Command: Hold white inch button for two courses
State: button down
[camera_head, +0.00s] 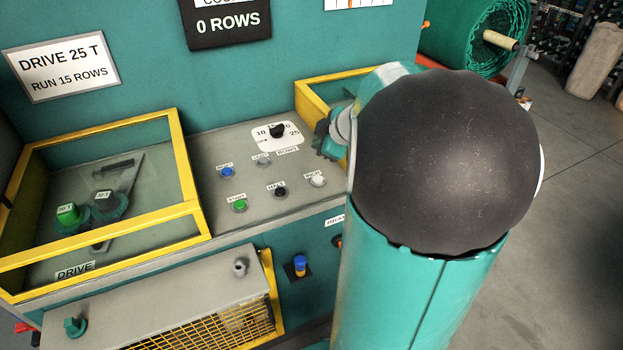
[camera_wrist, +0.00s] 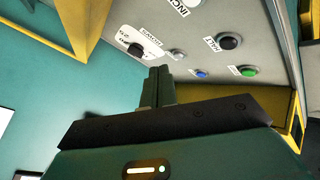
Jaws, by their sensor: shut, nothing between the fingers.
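The white inch button (camera_head: 317,181) sits at the right of the grey control panel (camera_head: 215,150), below its INCH label. In the wrist view only part of the INCH label (camera_wrist: 181,7) shows at the top edge; I cannot make out the button there. My gripper (camera_head: 324,142) is beyond and above the button in the head view, apart from it, near the panel's far right side. In the wrist view my gripper (camera_wrist: 160,72) has its two fingers together, with nothing between them.
Near the inch button are a black halt button (camera_head: 280,192), green start button (camera_head: 239,205), blue reset button (camera_head: 227,172), grey button (camera_head: 263,160) and rotary selector (camera_head: 277,131). Yellow-framed guards (camera_head: 188,160) flank the panel. The display (camera_head: 228,22) reads 0 ROWS.

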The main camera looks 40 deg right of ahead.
aim_at(321, 181)
jog(key=shift+s+d+f, duration=0.1)
jog(key=shift+d+f, duration=0.05)
jog(key=shift+f, duration=2.05)
jog(key=shift+s+d+f, duration=0.1)
jog(key=shift+f, duration=2.1)
jog(key=shift+w, duration=0.1)
jog(key=shift+f, duration=0.45)
